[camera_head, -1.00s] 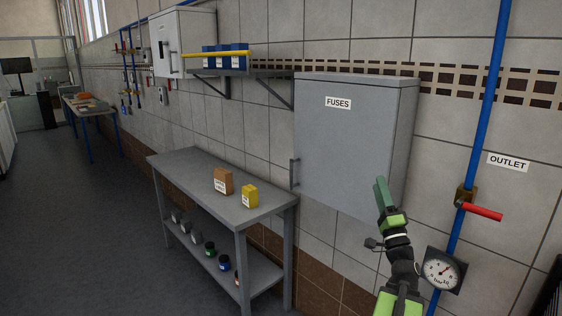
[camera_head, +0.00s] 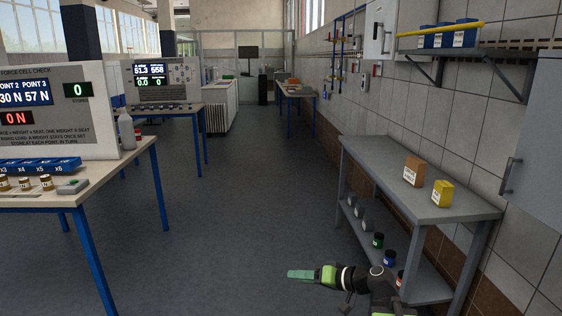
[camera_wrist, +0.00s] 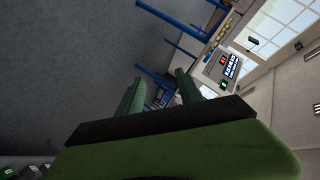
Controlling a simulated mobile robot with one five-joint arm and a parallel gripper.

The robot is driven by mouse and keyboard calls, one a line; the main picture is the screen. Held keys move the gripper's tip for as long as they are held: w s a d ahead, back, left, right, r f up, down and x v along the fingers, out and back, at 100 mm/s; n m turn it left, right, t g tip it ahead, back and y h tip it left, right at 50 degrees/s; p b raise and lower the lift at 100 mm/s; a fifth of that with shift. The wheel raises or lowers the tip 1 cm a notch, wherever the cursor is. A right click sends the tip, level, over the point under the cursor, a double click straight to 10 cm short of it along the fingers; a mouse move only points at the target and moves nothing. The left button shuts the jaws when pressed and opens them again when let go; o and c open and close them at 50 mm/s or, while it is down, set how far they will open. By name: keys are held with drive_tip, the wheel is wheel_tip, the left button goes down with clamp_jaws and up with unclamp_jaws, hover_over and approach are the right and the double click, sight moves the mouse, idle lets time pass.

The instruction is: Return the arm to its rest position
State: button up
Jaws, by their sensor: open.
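My gripper (camera_head: 302,275) is low at the bottom of the head view, its green fingers pointing left over the bare floor. In the wrist view my gripper (camera_wrist: 160,92) shows two green fingers apart with nothing held between them. My arm is bent, with its dark wrist joints at the bottom right of the head view. The gripper is in front of the grey shelf bench (camera_head: 430,208) and appears apart from it.
A brown box (camera_head: 413,170) and a yellow box (camera_head: 442,193) stand on the bench, with several jars below. A blue-legged table (camera_head: 100,185) with a force cell panel (camera_head: 60,112) is at left. The grey cabinet (camera_head: 537,150) is at right. The middle floor is clear.

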drive_tip(key=s+a+f+n+g+h+b, duration=0.1)
drive_tip(key=s+f+g+h, duration=0.2)
drive_tip(key=f, duration=0.4)
drive_tip(key=s+a+f+n+g+h, duration=0.1)
drive_tip(key=s+a+f+g+h, duration=0.1)
drive_tip(key=s+f, duration=0.3)
drive_tip(key=s+d+f+m+g+h, duration=0.1)
drive_tip(key=s+d+f+m+h, duration=0.15)
drive_tip(key=d, duration=0.45)
drive_tip(key=s+d+f+m+g+h, duration=0.1)
drive_tip(key=d+f+h, duration=0.1)
drive_tip(key=d+h, duration=0.3)
wheel_tip(320, 180, up, 18)
drive_tip(key=y+p, duration=0.1)
drive_tip(key=p, duration=1.6)
drive_tip(key=shift+w+d+f, duration=0.2)
drive_tip(key=shift+d+f, duration=0.05)
drive_tip(key=shift+d, duration=0.2)
drive_tip(key=shift+c, duration=0.7)
